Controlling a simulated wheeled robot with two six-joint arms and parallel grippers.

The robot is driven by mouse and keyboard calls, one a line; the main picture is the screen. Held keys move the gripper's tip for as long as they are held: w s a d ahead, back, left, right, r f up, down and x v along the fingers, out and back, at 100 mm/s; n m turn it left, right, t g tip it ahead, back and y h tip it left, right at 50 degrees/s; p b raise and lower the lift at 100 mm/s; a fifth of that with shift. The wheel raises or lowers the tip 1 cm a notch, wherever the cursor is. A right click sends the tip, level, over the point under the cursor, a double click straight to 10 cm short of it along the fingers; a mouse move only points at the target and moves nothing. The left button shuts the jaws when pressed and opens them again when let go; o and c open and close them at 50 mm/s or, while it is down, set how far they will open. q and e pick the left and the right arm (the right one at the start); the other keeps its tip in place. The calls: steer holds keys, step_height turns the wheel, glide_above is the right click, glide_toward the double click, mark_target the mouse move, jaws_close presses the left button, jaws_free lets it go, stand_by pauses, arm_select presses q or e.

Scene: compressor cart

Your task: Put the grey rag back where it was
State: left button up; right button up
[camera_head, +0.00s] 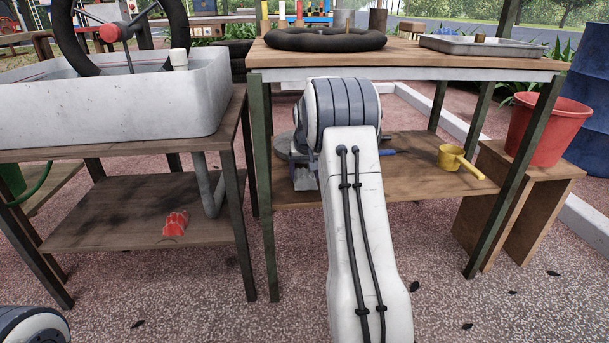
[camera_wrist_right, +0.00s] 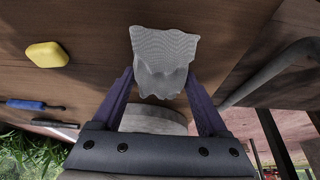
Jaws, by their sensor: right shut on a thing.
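The grey rag (camera_wrist_right: 163,52) hangs bunched between the fingertips of my right gripper (camera_wrist_right: 162,74) in the right wrist view. The purple fingers are closed on it, with brown wood behind it. In the head view my right arm reaches under the right-hand table, at its lower shelf (camera_head: 412,190). Only a little of the gripper (camera_head: 303,178) shows there, and the arm hides most of what lies in front of it. I cannot make out the rag for sure in the head view. My left gripper is out of view.
A yellow block (camera_wrist_right: 47,55) and a blue-handled tool (camera_wrist_right: 33,105) lie on the wood. A yellow dipper (camera_head: 450,157) is on the lower shelf's right. A red bucket (camera_head: 548,130) stands at right. Table legs flank my arm; a red cloth-like item (camera_head: 176,223) lies on the left shelf.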

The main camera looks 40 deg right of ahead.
steer(key=shift+f, duration=0.6)
